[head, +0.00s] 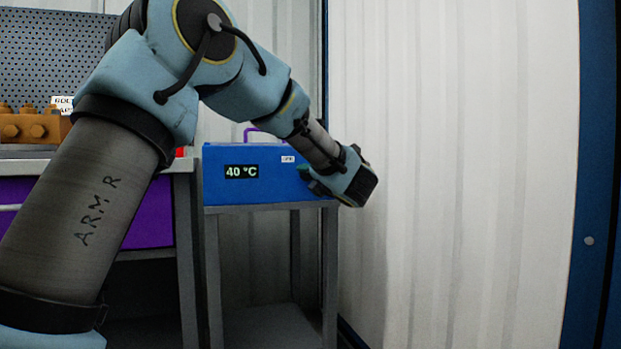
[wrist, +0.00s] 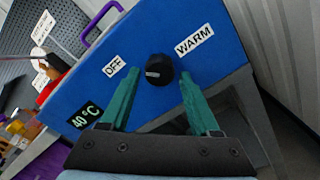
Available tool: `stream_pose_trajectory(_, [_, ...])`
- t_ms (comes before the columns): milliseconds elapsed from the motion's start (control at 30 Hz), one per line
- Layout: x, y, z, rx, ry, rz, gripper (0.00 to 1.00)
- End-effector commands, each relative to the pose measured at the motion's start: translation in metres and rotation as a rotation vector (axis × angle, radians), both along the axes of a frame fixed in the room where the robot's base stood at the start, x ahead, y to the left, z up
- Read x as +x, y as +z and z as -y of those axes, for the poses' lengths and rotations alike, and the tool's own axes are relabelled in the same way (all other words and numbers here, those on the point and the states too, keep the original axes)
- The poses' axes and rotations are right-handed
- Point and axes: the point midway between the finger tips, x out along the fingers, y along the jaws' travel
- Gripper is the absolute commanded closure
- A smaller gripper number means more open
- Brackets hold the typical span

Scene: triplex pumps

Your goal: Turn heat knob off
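The heat knob (wrist: 159,70) is a round black knob on the front of a blue heater box (wrist: 160,28), between an OFF label (wrist: 114,66) and a WARM label (wrist: 194,39). Its pale pointer mark points towards the OFF side in the wrist view. My gripper (wrist: 156,82) is open, its two green fingers spread on either side of the knob, with no visible contact. In the head view the blue box (head: 240,188) stands on a stand, its display (head: 242,171) reading 40 °C. There my gripper (head: 310,180) is at the box's right end and hides the knob.
The box sits on a grey metal stand (head: 265,208). A workbench with a purple drawer (head: 148,222) and an orange pump block (head: 35,127) is at the left. A white corrugated wall (head: 460,170) is at the right. A purple handle (wrist: 101,22) tops the box.

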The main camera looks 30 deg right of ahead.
Motion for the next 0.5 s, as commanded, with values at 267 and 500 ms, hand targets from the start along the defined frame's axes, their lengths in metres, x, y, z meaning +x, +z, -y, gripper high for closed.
stream_pose_trajectory(267, [0.000,0.001,0.000,0.000,0.001,0.002,0.24])
stream_pose_trajectory(500, [-0.014,0.003,-0.001,0.000,-0.001,0.001,0.24])
